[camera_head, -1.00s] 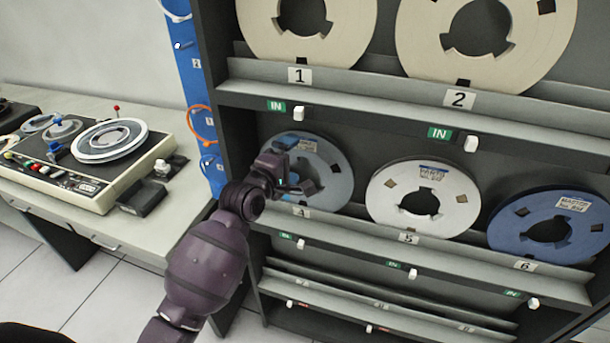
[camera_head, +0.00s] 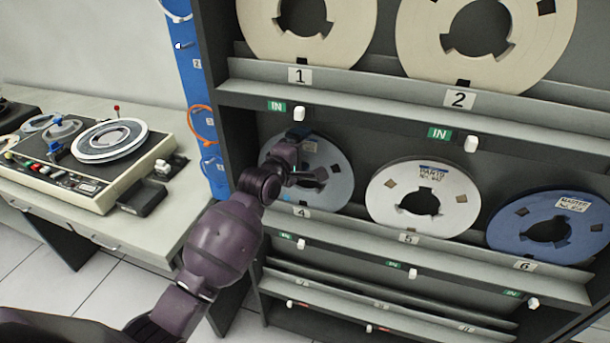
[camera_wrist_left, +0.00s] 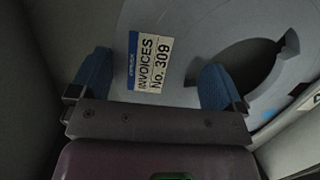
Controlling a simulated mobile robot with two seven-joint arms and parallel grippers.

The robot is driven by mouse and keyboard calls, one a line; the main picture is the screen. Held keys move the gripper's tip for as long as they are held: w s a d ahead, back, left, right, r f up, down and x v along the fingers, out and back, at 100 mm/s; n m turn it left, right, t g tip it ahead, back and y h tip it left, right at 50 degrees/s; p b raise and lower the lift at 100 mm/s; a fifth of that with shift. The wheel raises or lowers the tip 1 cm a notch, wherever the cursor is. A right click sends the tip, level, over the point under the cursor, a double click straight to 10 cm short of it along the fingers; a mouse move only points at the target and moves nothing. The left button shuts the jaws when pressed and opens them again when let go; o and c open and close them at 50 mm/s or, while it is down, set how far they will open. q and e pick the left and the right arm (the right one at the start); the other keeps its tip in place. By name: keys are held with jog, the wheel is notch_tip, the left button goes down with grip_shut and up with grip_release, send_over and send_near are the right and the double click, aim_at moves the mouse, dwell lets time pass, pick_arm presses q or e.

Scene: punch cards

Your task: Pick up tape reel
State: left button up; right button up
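A grey-blue tape reel (camera_head: 340,170) stands in slot 4 on the middle shelf of the rack, leaning back. In the left wrist view the reel (camera_wrist_left: 190,22) shows a label reading INVOICES No. 309 and a dark hub opening. My left gripper (camera_head: 308,160) is in front of this reel and covers part of it. In the wrist view the left gripper's (camera_wrist_left: 155,80) two blue fingers are well apart, one near the reel's outer edge and one by the hub opening. The label lies between them. Contact with the reel cannot be told. My right gripper is not in view.
A white reel (camera_head: 380,205) is in slot 5 and a blue reel (camera_head: 510,235) in slot 6. Two cream reels stand on the shelf above (camera_head: 400,102). A tape deck (camera_head: 60,185) sits on the desk at left. The rack's side panel is close to my arm.

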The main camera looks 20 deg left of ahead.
pick_arm(q)
jog(key=shift+r, duration=0.1)
jog(key=c, duration=1)
jog(key=shift+r, duration=0.15)
jog(key=shift+c, duration=0.5)
jog(key=shift+r, duration=3.6)
jog(key=f+v, duration=0.1)
jog(key=v, duration=1.7)
jog(key=shift+f, duration=0.5)
